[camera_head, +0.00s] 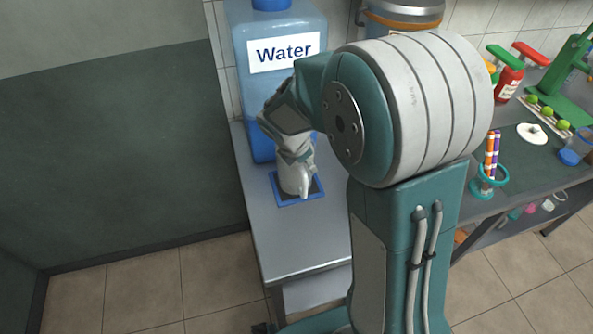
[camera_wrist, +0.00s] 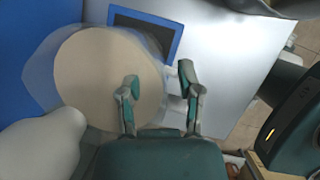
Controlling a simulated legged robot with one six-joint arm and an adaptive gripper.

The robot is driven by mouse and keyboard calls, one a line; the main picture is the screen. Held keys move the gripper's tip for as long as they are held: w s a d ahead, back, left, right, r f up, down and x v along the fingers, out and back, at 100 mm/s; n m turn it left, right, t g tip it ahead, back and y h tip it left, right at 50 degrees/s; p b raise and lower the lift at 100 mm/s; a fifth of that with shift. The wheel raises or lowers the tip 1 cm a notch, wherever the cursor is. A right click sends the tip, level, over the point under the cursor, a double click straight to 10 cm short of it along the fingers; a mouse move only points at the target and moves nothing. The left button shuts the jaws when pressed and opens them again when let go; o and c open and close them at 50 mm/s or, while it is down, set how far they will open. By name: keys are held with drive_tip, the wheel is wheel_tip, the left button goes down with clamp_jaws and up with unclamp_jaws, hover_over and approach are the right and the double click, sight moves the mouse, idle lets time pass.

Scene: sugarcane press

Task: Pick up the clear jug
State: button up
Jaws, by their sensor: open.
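The clear jug (camera_wrist: 108,78) is large in the left half of the wrist view. It has a see-through wall around a round beige area, seen from above. A pale grey part, perhaps its handle, shows between my fingers. My gripper (camera_wrist: 158,78) is open, with its two teal and grey fingers spread. The left finger overlaps the jug's right side in the picture; I cannot tell whether they touch. In the head view a pale shape over the blue-framed mat (camera_head: 284,199) is too unclear to tell as jug or gripper.
A blue water tank (camera_head: 246,112) labelled "Water" stands behind the mat on the grey counter (camera_head: 285,250). The counter front is clear. A teal holder (camera_head: 488,184) with striped sticks, red bottles (camera_head: 510,80) and a green press (camera_head: 570,75) stand to the right.

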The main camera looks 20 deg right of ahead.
clamp_jaws()
drive_tip(key=shift+r, duration=0.1)
